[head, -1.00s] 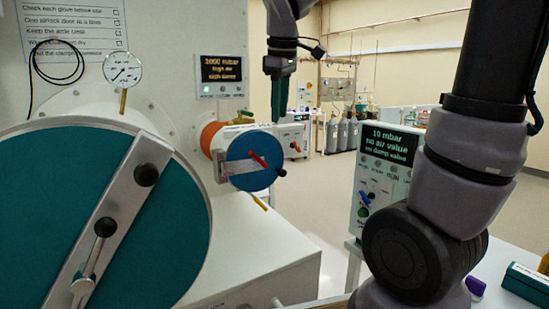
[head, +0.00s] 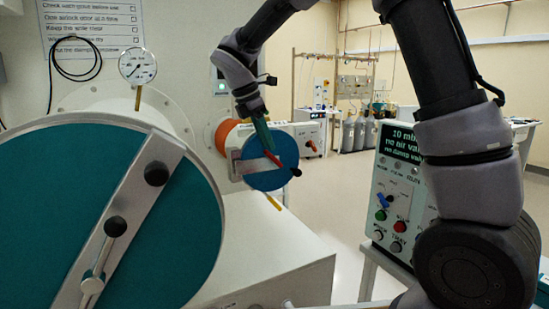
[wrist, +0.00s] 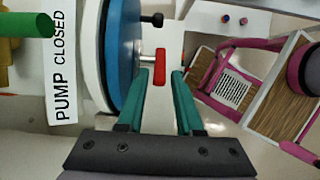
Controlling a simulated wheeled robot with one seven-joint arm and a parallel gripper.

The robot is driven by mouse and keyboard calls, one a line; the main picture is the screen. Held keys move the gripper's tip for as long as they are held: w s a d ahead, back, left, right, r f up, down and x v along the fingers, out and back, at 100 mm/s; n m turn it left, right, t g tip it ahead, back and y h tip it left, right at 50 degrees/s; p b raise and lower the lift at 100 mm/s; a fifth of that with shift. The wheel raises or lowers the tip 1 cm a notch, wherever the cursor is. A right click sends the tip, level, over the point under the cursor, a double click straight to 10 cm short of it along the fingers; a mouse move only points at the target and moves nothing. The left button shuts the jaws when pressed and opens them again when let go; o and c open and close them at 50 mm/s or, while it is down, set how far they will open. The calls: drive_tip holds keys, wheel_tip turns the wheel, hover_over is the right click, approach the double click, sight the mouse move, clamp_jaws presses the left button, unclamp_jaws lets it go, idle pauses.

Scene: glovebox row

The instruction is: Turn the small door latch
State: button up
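The small door (head: 262,178) is a blue disc on an orange-collared port in the head view. Its edge shows in the wrist view (wrist: 124,50). The door latch (head: 273,160) is a short red handle near the disc's middle, slanting down to the right. A black knob (head: 296,172) sits at its lower right. In the wrist view the red latch (wrist: 160,67) lies between my teal fingertips, with a gap visible on both sides. My gripper (head: 266,147) is open at the latch; its fingers partly cover the door in the head view.
A large teal door (head: 60,210) with a metal bar and black knobs fills the left. A yellow lever (head: 274,202) sticks out below the small port. A "PUMP CLOSED" label (wrist: 62,70) and green handle (wrist: 25,23) lie left in the wrist view. A control box (head: 395,190) stands right.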

sight(273, 157)
drive_tip(key=x, duration=0.6)
clamp_jaws()
